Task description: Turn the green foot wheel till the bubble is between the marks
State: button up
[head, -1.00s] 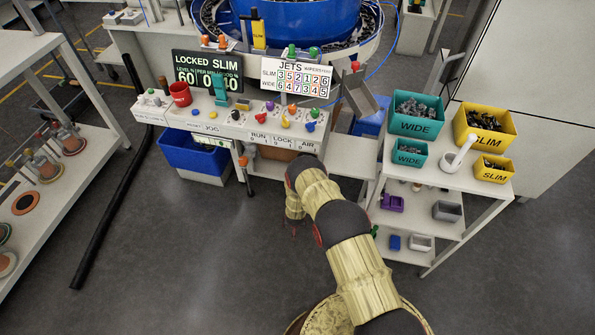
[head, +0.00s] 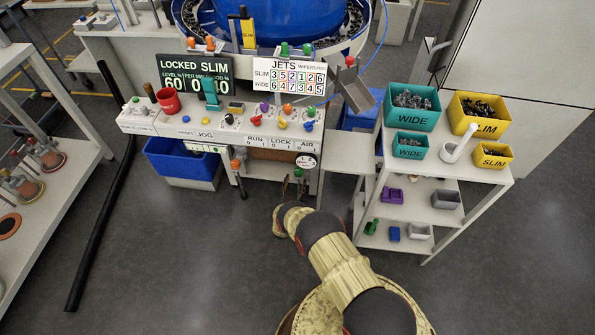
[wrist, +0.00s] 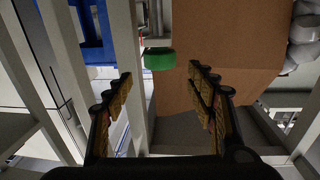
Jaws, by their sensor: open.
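The green foot wheel (wrist: 159,59) shows in the wrist view as a short green cylinder beside a white leg. It is just ahead of my gripper (wrist: 160,78), roughly in line with the gap between the fingers. My gripper is open and empty, with no visible contact. In the head view my gripper (head: 292,185) is low in front of the bench's right end. A small green patch (head: 299,172) by its fingers looks like the wheel, partly hidden. I cannot make out the bubble or its marks in either view.
A brown panel (wrist: 215,70) stands behind and right of the wheel in the wrist view. The bench (head: 225,128) carries coloured knobs. A bin cart (head: 470,171) stands to the right. A blue bin (head: 180,160) sits under the bench. The floor in front is clear.

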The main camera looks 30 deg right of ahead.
aim_at(298, 174)
jog(key=b+x, duration=0.2)
jog(key=x, duration=0.5)
jog(key=shift+w+d+b, duration=0.2)
jog(key=shift+w+b, duration=0.1)
jog(key=shift+b, duration=0.05)
jog(key=c, duration=1.1)
jog(key=shift+c, duration=0.3)
